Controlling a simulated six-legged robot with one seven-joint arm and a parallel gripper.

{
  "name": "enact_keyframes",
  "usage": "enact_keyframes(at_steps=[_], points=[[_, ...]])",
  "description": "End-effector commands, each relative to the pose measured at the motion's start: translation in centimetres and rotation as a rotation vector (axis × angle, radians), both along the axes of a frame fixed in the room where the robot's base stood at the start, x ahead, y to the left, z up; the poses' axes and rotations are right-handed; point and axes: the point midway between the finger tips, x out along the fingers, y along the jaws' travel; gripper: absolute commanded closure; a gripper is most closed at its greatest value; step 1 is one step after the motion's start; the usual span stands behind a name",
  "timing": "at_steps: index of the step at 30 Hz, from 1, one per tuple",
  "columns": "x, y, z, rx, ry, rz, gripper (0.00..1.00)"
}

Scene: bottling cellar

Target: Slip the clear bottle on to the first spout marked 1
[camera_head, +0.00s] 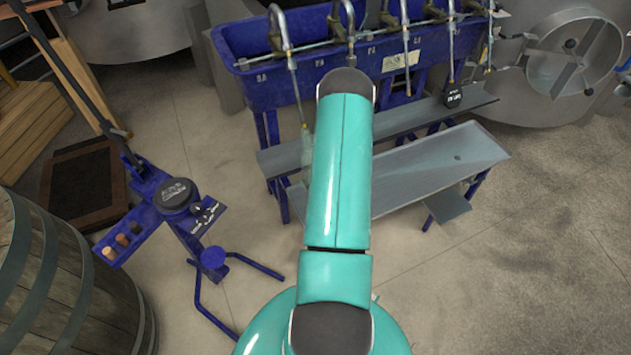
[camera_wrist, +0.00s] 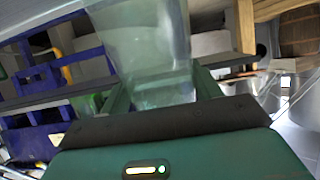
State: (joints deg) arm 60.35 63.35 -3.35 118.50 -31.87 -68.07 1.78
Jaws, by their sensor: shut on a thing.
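The clear bottle (camera_wrist: 148,45) fills the upper middle of the wrist view, between the green fingers of my gripper (camera_wrist: 163,90). The gripper is shut on it. In the head view my arm hides the gripper; a faint, glassy part of the bottle (camera_head: 307,146) shows just left of the arm. The leftmost spout (camera_head: 292,70) of the blue filler hangs down, with its amber tip close to the bottle's upper end. I cannot tell whether the tip is inside the neck or beside it. The small labels on the filler are too blurred to read surely.
The blue filler trough (camera_head: 255,42) carries several more spouts to the right. A grey shelf (camera_head: 280,160) and a lower metal tray (camera_head: 430,160) lie below them. A blue corker stand (camera_head: 165,215) and a barrel (camera_head: 70,290) are at left. The floor at right is clear.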

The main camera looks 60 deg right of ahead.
Motion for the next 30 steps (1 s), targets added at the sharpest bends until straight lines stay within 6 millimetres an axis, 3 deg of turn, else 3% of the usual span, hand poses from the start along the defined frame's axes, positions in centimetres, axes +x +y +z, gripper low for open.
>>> enact_keyframes(at_steps=[30], points=[[1.9, -1.1, 4.6, -0.004, -0.003, 0.001, 0.74]])
